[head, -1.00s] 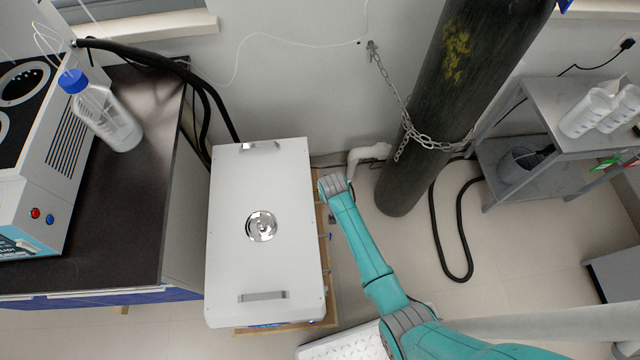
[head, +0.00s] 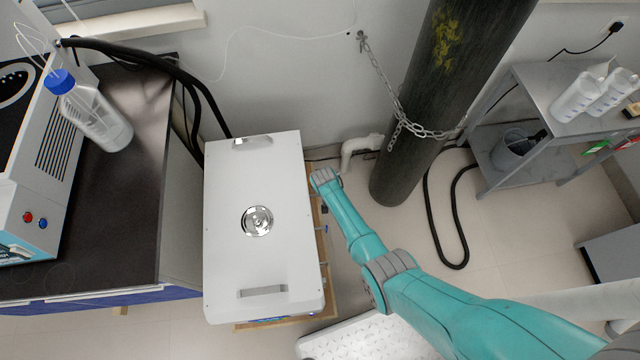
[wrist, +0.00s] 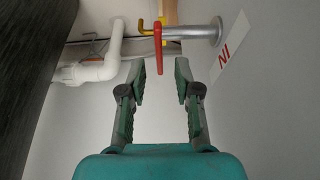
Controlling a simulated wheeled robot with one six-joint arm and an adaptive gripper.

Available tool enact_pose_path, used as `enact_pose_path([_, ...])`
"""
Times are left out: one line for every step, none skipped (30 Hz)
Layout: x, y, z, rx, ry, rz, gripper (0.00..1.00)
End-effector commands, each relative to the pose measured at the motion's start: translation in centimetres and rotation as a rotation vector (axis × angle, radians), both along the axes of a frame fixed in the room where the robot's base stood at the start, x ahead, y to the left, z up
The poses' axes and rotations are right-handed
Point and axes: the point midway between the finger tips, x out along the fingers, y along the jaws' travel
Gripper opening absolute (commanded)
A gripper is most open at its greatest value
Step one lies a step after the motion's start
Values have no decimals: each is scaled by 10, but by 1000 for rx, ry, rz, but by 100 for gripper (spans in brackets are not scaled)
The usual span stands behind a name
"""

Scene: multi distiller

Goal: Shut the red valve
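The red valve (wrist: 158,48) shows in the wrist view as a long red lever at the top centre, mounted at a metal pipe (wrist: 195,33) with a yellow part beside it. My gripper (wrist: 160,78) is open. Its two fingers stand apart below the lever, and the lever's lower end hangs in line with the gap between the fingertips. I cannot tell whether it reaches between them. In the head view my teal arm (head: 420,285) reaches down beside the white box; the gripper and the valve are hidden there.
A white box-shaped unit (head: 262,185) stands left of my arm. A dark gas cylinder (head: 440,100) stands to its right, held by a chain (head: 398,115). In the wrist view a white pipe (wrist: 105,60) is at the left and a white "IN" label (wrist: 229,58) at the right.

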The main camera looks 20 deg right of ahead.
Motion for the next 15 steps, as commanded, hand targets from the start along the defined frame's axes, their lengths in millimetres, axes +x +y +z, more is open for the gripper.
enact_pose_path([1, 0, -2, 0, 1, 0, 32])
enact_pose_path([2, 0, -4, 0, 1, 0, 32])
enact_pose_path([2, -1, -5, 0, 1, 0, 32])
enact_pose_path([2, -1, -6, 0, 1, 0, 32])
enact_pose_path([3, -1, -7, 0, 0, 0, 32])
enact_pose_path([3, -1, -8, 0, 0, 0, 32])
enact_pose_path([3, -1, -8, 0, 0, 0, 32])
enact_pose_path([3, -1, -8, 0, 0, 0, 32])
enact_pose_path([3, -1, -9, 0, 0, 0, 32])
enact_pose_path([3, -1, -9, 0, 0, 0, 32])
enact_pose_path([3, -1, -9, 0, 0, 0, 32])
enact_pose_path([3, -1, -9, 0, 0, 0, 32])
enact_pose_path([3, -1, -9, 0, 0, 0, 32])
enact_pose_path([3, -1, -9, 0, 0, 0, 32])
enact_pose_path([3, -1, -9, 0, 0, 0, 32])
